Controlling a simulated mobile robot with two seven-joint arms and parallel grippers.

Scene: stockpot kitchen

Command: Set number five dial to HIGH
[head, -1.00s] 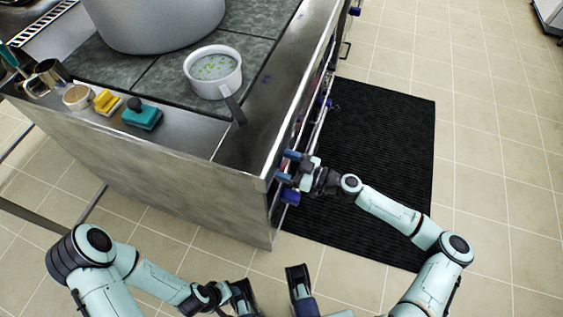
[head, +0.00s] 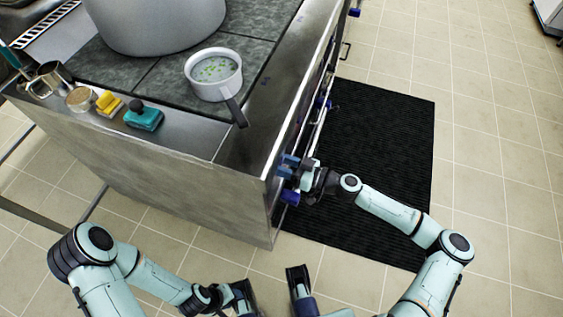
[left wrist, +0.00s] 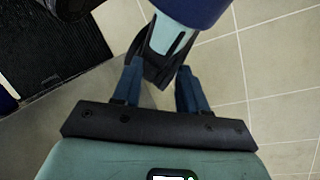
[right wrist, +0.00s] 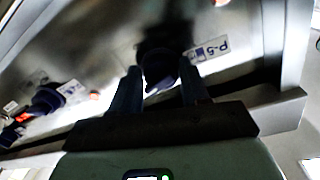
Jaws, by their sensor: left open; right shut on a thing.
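The number five dial (right wrist: 160,70) is a dark knob on the steel front panel, beside a label reading P-5 (right wrist: 210,48) in the right wrist view. My right gripper (right wrist: 160,88) is shut on this dial, with one finger on each side. Its exact pointer setting is too dark to read. In the head view my right gripper (head: 287,165) is at the near corner of the stove front, and hides the dial. My left gripper (left wrist: 160,85) is open and empty, low in front of the stove's end, away from the dials.
Another dark blue knob (right wrist: 46,98) sits on the same panel. A blue knob (head: 290,197) shows just below my right gripper. A saucepan (head: 213,75), a large stockpot (head: 155,25) and sponges (head: 143,117) stand on the stove top. A black mat (head: 375,150) lies on the floor.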

